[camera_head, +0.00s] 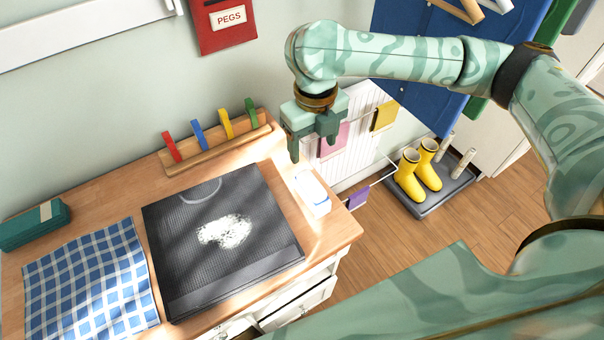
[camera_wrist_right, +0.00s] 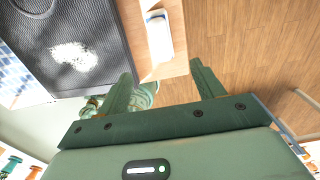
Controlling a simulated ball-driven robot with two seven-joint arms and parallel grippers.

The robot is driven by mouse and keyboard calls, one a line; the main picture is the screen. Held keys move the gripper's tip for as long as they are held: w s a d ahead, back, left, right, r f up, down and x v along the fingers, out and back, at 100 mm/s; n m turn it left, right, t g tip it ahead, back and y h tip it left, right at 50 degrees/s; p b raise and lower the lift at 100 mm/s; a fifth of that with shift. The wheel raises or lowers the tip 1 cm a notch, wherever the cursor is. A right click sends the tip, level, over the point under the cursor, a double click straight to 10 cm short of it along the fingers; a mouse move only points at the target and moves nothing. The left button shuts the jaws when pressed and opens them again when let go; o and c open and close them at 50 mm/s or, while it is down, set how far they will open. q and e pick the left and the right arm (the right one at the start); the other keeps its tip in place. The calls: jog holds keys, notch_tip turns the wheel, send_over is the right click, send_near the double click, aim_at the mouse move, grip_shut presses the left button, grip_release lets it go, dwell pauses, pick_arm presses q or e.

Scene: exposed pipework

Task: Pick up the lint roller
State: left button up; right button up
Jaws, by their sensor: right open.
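A white item with blue trim (camera_head: 312,192), apparently the lint roller, lies on the wooden counter beside the dark mat, near the counter's right edge. It also shows in the right wrist view (camera_wrist_right: 159,38), beyond the fingertips. My right gripper (camera_head: 312,146) is open and empty, pointing down above the counter's back right part, apart from the item. Its two spread fingers also show in the right wrist view (camera_wrist_right: 163,80). My left gripper is not in view.
A dark ribbed mat (camera_head: 175,245) with a white fuzzy patch covers the counter's middle. A peg rack (camera_head: 215,150) stands behind it. A blue checked cloth (camera_head: 85,285) and a green box (camera_head: 35,226) lie left. Yellow boots (camera_head: 417,172) stand on a floor tray.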

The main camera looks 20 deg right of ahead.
aim_at(312, 182)
notch_tip(312, 182, down, 10)
jog(key=b, duration=0.3)
jog(key=shift+w, duration=0.1)
jog(key=shift+f+b, duration=0.5)
jog(key=shift+f, duration=0.35)
notch_tip(312, 182, down, 5)
jog(key=shift+r+b, duration=0.15)
jog(key=shift+b, duration=0.8)
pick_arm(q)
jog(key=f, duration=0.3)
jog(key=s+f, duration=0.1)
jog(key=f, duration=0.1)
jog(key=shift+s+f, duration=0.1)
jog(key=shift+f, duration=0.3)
pick_arm(e)
jog(key=shift+r, duration=0.15)
jog(key=c, duration=1.1)
